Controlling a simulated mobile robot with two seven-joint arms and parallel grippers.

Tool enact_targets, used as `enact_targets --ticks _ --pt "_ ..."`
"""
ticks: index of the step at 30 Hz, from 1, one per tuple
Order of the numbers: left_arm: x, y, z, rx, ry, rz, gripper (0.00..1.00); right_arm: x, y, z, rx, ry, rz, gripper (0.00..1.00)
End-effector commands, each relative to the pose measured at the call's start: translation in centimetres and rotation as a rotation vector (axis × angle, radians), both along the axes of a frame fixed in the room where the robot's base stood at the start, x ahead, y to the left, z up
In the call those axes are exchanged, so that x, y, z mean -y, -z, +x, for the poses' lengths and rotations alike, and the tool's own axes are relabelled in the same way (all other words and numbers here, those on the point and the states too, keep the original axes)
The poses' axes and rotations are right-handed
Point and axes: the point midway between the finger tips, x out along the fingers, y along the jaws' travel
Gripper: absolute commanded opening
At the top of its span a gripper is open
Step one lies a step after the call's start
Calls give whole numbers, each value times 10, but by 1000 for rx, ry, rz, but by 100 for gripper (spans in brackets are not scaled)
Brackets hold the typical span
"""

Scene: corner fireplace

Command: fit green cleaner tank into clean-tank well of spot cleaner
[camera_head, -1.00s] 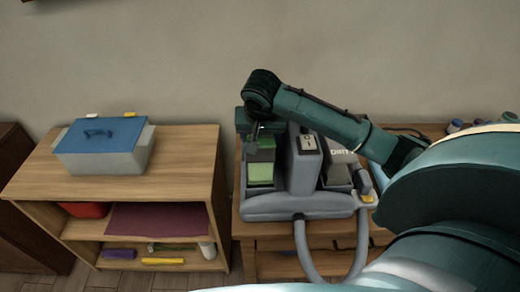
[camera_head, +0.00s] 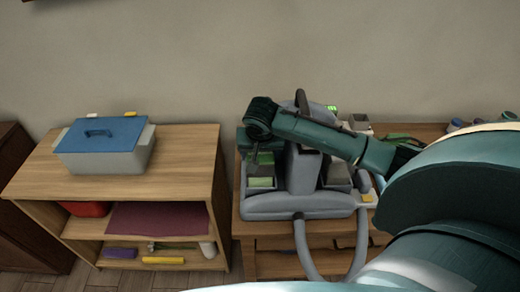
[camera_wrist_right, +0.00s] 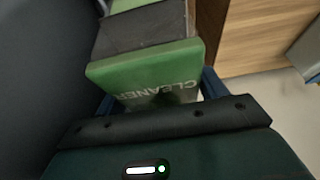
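The green cleaner tank (camera_wrist_right: 150,75) shows CLEANER lettering in the right wrist view, with a dark grey band beyond it. It sits between my right gripper's blue fingers (camera_wrist_right: 160,97), and the gripper looks shut on it. In the head view my right gripper (camera_head: 256,152) is over the left side of the grey spot cleaner (camera_head: 300,205). The tank (camera_head: 262,170) stands there at the clean-tank well, its lower part behind the well's front wall. The seating depth is hidden. My left gripper is out of view.
The spot cleaner's centre column stands right of the tank, with the dirty tank (camera_head: 338,176) beyond it. A grey hose (camera_head: 304,245) loops in front. A wooden shelf (camera_head: 190,165) at left carries a blue-lidded box (camera_head: 103,145).

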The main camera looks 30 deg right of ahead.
Motion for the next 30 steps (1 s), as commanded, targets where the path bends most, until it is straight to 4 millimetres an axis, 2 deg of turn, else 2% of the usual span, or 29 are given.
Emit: enact_targets --ticks 1,5,15,19,27,30 --pt "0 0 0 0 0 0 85 0 0 0 0 0 0 75" --pt "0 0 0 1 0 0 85 0 0 0 0 0 0 85" --pt "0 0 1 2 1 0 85 -1 -7 -1 2 0 0 85" --pt "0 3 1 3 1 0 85 -5 -25 -7 5 -2 1 85" --pt "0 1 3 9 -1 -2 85 -17 -80 -26 6 -2 2 85" --pt "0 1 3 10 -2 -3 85 -20 -95 -32 4 -2 0 85"
